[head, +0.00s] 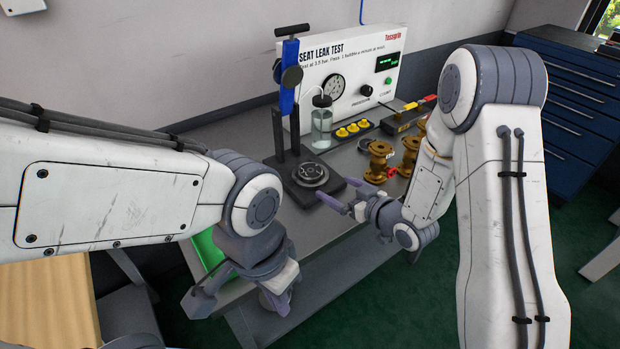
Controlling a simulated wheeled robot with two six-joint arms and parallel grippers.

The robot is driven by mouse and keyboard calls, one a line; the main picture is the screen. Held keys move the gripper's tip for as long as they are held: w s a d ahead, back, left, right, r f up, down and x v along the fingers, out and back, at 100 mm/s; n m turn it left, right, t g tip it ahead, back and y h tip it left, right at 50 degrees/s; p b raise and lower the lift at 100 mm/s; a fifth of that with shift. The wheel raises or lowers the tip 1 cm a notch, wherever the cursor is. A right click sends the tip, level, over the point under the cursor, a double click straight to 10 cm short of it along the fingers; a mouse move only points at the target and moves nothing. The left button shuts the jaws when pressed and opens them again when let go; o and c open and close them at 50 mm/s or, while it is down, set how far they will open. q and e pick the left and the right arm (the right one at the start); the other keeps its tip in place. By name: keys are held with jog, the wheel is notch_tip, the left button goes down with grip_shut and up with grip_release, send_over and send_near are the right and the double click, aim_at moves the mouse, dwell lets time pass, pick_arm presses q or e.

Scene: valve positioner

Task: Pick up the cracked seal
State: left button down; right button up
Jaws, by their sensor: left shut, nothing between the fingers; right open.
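I cannot make out a cracked seal for certain. A round dark grey metal part (310,174) sits on the black base of the test stand (300,194), and I cannot tell whether a seal lies in it. My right gripper (338,197) is open, its two purple fingers apart, at the front right corner of that base. Nothing shows between its fingers. My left gripper (197,302) is shut and empty, low at the left near the green mat, well away from the stand.
The white seat leak test panel (345,75) closes the back. A green mat (205,250) lies left.

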aim_at(311, 171)
jog(key=x, duration=0.4)
jog(key=shift+w+a+p, duration=0.2)
jog(key=shift+w+p, duration=0.05)
jog(key=shift+p, duration=0.05)
jog(key=shift+r+p+x, duration=0.2)
jog(key=shift+p+x, duration=0.1)
jog(key=shift+x, duration=1.1)
jog(key=shift+r+p+x, duration=0.25)
jog(key=shift+x, duration=1.1)
jog(key=shift+w+r, duration=0.1)
jog(key=shift+w, duration=0.05)
grip_shut()
